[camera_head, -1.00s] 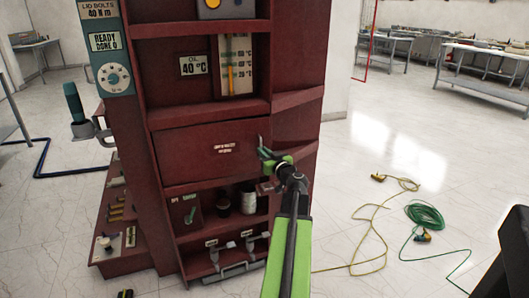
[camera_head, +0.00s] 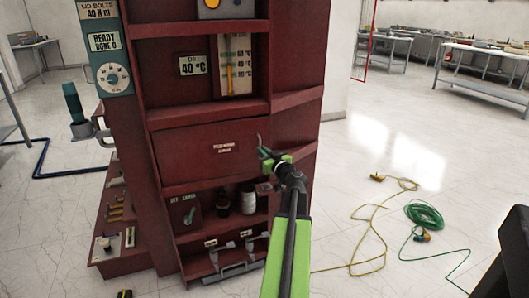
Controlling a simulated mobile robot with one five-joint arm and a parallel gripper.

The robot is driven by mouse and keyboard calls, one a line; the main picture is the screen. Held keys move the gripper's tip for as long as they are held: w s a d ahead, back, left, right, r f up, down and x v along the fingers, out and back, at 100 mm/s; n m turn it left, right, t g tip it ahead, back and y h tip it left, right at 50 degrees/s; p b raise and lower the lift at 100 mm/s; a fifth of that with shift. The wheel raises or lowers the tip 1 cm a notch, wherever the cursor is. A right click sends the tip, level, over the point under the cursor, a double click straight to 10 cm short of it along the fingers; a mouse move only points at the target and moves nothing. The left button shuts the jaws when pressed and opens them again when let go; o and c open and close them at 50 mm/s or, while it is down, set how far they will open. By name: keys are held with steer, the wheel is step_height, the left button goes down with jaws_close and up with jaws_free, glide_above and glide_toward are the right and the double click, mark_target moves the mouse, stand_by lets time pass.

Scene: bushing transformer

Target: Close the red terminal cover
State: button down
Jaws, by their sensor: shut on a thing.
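The red terminal cover (camera_head: 190,150) is a wide dark red panel with a small white label, in the middle of the red cabinet. It appears to lie about flush across its opening, but I cannot tell whether a small gap is left at its right edge. My gripper (camera_head: 265,153), green and black, is at the right end of the cover. It is shut on the small grey handle there, and its jaws partly hide that handle and the cover's right edge.
Yellow and green cables (camera_head: 424,214) lie on the floor at right. Worktables (camera_head: 485,68) stand far back.

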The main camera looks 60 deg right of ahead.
steer(key=w+d, duration=0.2)
steer(key=d, duration=0.1)
steer(key=shift+w, duration=0.25)
steer(key=c, duration=1.5)
jaws_free()
steer(key=shift+d, duration=0.1)
